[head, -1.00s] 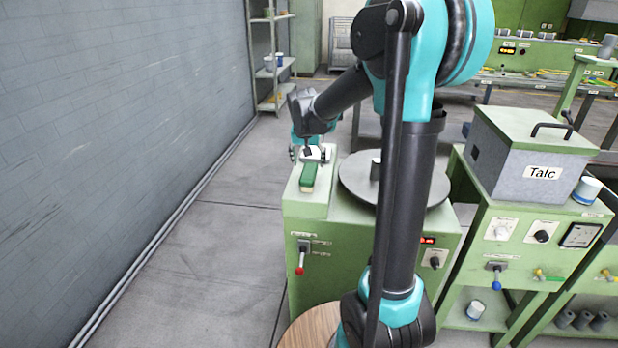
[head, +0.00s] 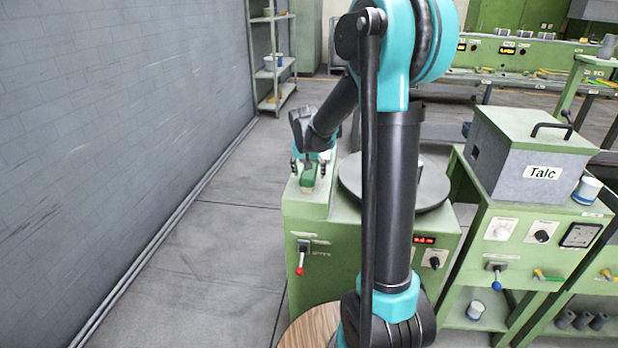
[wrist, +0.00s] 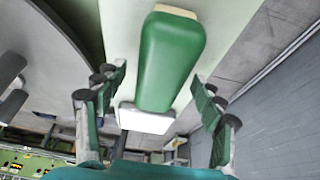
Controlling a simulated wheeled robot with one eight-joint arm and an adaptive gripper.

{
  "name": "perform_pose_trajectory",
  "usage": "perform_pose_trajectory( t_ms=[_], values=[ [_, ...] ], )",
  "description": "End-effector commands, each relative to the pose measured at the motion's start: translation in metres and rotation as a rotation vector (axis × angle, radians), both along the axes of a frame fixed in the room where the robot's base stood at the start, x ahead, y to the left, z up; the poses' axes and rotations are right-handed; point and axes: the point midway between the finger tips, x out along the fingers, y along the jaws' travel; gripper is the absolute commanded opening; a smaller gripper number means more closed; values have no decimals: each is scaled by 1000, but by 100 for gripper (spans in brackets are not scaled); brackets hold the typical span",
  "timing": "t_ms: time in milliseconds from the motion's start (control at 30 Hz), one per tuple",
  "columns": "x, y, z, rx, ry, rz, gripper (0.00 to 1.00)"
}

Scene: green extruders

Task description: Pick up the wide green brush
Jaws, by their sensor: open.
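The wide green brush (head: 308,181) lies on the narrow top at the left of the green machine. In the wrist view its green body (wrist: 170,62) runs lengthwise between my gripper's fingers, with a pale end at the top and a white block (wrist: 146,119) at its lower end. My gripper (head: 308,166) is at the brush's far end in the head view, its fingers on either side of it. In the wrist view my gripper (wrist: 160,88) is open, with a gap between each finger and the brush. Part of the brush's far end is hidden by my gripper in the head view.
A round grey disc (head: 432,196) sits on the machine (head: 340,240) just right of the brush. A grey Talc box (head: 520,165) stands on a green bench to the right. A grey wall (head: 110,130) is at the left, with open floor between.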

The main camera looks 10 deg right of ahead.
Motion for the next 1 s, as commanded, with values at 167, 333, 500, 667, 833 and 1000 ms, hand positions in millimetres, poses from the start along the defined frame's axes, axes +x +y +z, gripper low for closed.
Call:
perform_pose_trajectory(
  t_ms=[167, 333, 500, 667, 833, 1000],
  values=[
    [0, 0, -2, 0, 0, 0, 69],
    [0, 0, -4, 0, 0, 0, 69],
    [0, 0, -4, 0, 0, 0, 69],
    [0, 0, -4, 0, 0, 0, 58],
    [0, 0, -4, 0, 0, 0, 37],
    [0, 0, -4, 0, 0, 0, 16]
  ],
)
